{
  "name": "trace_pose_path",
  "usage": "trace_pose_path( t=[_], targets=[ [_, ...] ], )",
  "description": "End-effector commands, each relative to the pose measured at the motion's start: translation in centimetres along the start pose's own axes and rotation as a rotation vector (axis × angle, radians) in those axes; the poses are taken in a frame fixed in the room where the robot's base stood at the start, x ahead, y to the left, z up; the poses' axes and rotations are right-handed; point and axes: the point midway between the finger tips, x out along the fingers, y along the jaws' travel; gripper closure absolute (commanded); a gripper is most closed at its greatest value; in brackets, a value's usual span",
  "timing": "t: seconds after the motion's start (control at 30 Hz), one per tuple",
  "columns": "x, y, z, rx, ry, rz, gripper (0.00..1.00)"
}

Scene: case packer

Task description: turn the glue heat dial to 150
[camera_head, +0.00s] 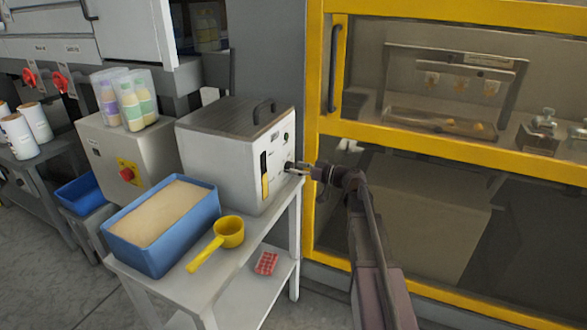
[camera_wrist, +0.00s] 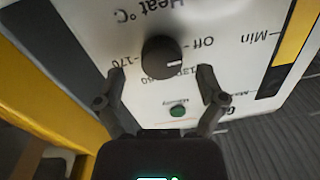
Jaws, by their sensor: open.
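The glue heat dial (camera_wrist: 161,57) is a round black knob on the white front panel (camera_wrist: 100,30) of the glue unit. The print is upside down in the wrist view. The dial's white pointer line faces right, between "Off" and the 130 mark. The 170 mark is at the left, and the print below the knob is partly unclear. My gripper (camera_wrist: 161,76) is open, its fingertips left and right of the dial's lower edge. No contact shows. In the head view my gripper (camera_head: 303,168) is at the glue unit's front (camera_head: 275,160), largely hiding the dial.
A green button (camera_wrist: 177,110) is on the panel near my gripper. The unit stands on a white cart (camera_head: 246,265) with a blue tub (camera_head: 160,255) and a yellow scoop (camera_head: 229,232). A yellow-framed machine (camera_head: 312,120) stands close at the right.

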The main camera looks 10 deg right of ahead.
Motion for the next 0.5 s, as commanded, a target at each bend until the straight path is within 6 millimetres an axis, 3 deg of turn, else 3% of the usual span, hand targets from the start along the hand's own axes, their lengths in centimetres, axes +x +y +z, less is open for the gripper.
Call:
trace_pose_path(
  t=[0.47, 0.5],
  targets=[
    [1.07, -0.06, 0.01, 0.0, 0.0, -0.001, 0.11],
    [1.07, -0.06, 0.01, 0.0, 0.0, -0.001, 0.17]
  ],
)
